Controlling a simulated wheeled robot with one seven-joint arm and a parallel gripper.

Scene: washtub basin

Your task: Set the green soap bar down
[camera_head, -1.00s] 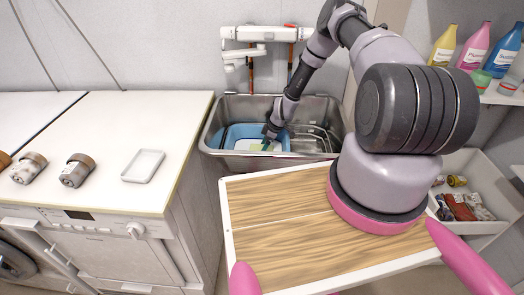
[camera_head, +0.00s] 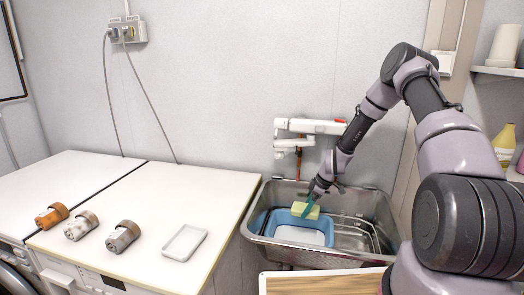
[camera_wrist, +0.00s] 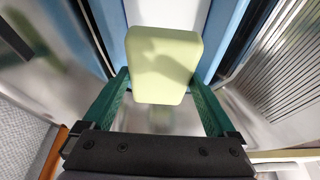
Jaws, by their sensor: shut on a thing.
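The pale yellow-green soap bar (camera_head: 306,211) is held in my gripper (camera_head: 309,208) above the sink basin. In the wrist view the soap bar (camera_wrist: 163,64) sits between the two green fingers of my gripper (camera_wrist: 160,90), which are shut on its sides. Below it in the sink is a blue tub (camera_head: 270,229) with a whitish inside. A shallow white tray, like a soap dish (camera_head: 185,243), lies empty on the white counter left of the sink.
The metal sink (camera_head: 372,212) has a wall tap (camera_head: 300,127) behind it. The counter between jars and tray is clear. A wooden board (camera_head: 320,282) is in front of the sink.

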